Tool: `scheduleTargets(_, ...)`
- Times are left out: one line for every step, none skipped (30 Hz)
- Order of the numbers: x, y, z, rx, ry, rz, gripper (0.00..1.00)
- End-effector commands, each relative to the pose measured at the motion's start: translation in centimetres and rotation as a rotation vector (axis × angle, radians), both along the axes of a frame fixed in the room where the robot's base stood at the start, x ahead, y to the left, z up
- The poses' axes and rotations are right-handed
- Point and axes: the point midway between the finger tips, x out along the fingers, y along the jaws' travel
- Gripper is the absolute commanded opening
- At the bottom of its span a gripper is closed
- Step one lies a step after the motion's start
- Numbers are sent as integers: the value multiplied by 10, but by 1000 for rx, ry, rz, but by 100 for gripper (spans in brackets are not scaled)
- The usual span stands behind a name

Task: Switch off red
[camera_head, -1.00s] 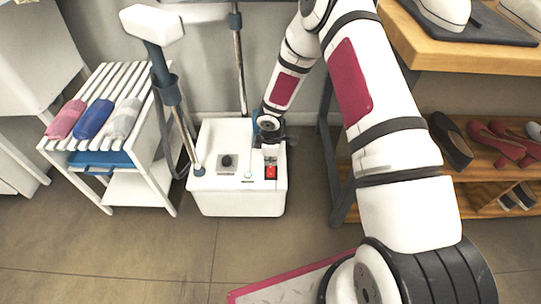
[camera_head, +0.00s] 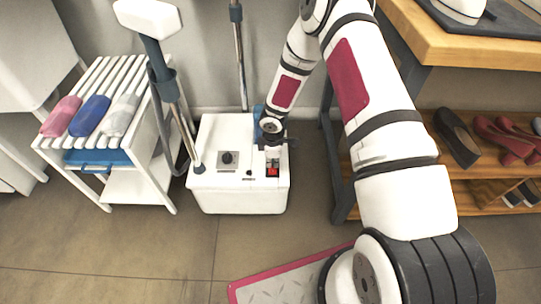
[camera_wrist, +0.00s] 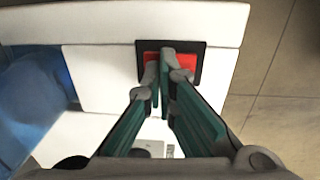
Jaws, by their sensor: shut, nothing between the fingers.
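A red rocker switch (camera_head: 272,171) sits at the front right of the white steamer box (camera_head: 235,200). In the wrist view the red switch (camera_wrist: 186,61) lies in a black frame, partly hidden behind my fingers. My gripper (camera_wrist: 164,54) is shut and empty, with its fingertips over the middle of the switch. They look to be at or very near its surface; I cannot tell if they touch. In the head view my gripper (camera_head: 272,160) points down just behind the switch. A dark knob (camera_head: 227,158) and a small dark round spot (camera_head: 249,172) are on the box.
A white slatted rack (camera_head: 100,85) with rolled cloths stands to the left. The steamer's pole and head (camera_head: 148,17) rise at the box's left side. A wooden shoe shelf (camera_head: 465,160) stands to the right. Open floor (camera_head: 150,240) lies in front.

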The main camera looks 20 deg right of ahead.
Motion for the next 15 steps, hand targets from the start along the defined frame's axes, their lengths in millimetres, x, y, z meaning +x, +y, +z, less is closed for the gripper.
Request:
scheduleTargets(-3,0,0,2,6,0,0)
scheduleTargets(-2,0,0,2,3,0,0)
scheduleTargets(-2,0,-1,2,3,0,0)
scheduleTargets(-2,0,-1,2,3,0,0)
scheduleTargets(-2,0,-1,2,3,0,0)
scheduleTargets(-2,0,-1,2,3,0,0)
scheduleTargets(-2,0,-1,2,3,0,0)
scheduleTargets(-2,0,-1,1,4,1,0)
scheduleTargets(-3,1,-1,1,4,1,0)
scheduleTargets(-3,1,-1,1,4,1,0)
scheduleTargets(-4,1,-1,1,4,2,0)
scheduleTargets(-6,2,-2,1,5,3,0)
scheduleTargets(-7,2,-2,1,5,3,0)
scheduleTargets(-8,3,-2,1,5,4,0)
scheduleTargets(-9,3,-2,1,5,3,0)
